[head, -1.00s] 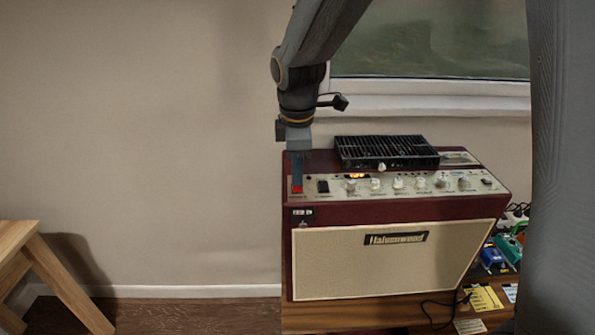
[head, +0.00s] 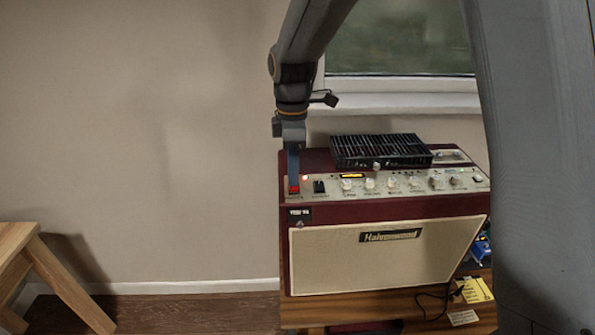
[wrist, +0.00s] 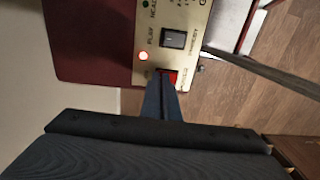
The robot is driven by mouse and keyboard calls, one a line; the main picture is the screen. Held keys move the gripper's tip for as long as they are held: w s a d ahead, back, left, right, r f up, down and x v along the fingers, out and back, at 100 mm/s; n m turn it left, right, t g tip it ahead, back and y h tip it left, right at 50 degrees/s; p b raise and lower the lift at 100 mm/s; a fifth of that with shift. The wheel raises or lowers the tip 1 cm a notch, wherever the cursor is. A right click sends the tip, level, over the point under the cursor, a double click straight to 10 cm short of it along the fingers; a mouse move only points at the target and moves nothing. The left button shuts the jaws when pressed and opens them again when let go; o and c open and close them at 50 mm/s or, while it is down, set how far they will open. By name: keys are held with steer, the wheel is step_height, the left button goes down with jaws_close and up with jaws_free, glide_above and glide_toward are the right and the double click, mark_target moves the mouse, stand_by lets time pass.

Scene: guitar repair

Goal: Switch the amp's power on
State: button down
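The maroon and cream amp (head: 345,254) stands on a wooden surface. Its red power switch (head: 294,190) is at the left end of the control panel; in the wrist view the red switch (wrist: 168,76) sits beside the word POWER. My gripper (head: 293,178) points down at the switch, its fingers together. In the wrist view the fingertips (wrist: 163,92) are at the switch, seemingly touching it and hiding part of it. A small indicator light (head: 305,178) glows red by the switch. A black standby switch (wrist: 173,38) is the neighbouring control.
Several knobs (head: 392,183) line the panel. A black slotted grille (head: 380,151) is on the amp's top. Yellow notes (head: 474,289) and a cable lie to the right, partly behind my grey body. A wooden stool or table (head: 40,268) stands at left.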

steer(key=shift+s+d+f, duration=0.1)
steer(key=shift+s+f, duration=0.4)
steer(key=shift+s, duration=0.05)
steer(key=shift+s+p, duration=0.4)
steer(key=shift+s, duration=0.2)
steer(key=shift+r+p, duration=0.4)
steer(key=shift+r, duration=0.05)
steer(key=r+p, duration=0.1)
steer(key=r, duration=0.1)
steer(key=w+r+p, duration=0.1)
steer(key=r, duration=0.1)
steer(key=shift+w+r+p, duration=0.1)
steer(key=shift+r+p, duration=0.2)
steer(key=shift+r, duration=0.1)
step_height(320, 180, up, 9)
steer(key=b, duration=0.3)
steer(key=shift+w+r, duration=0.2)
steer(key=shift+w, duration=0.05)
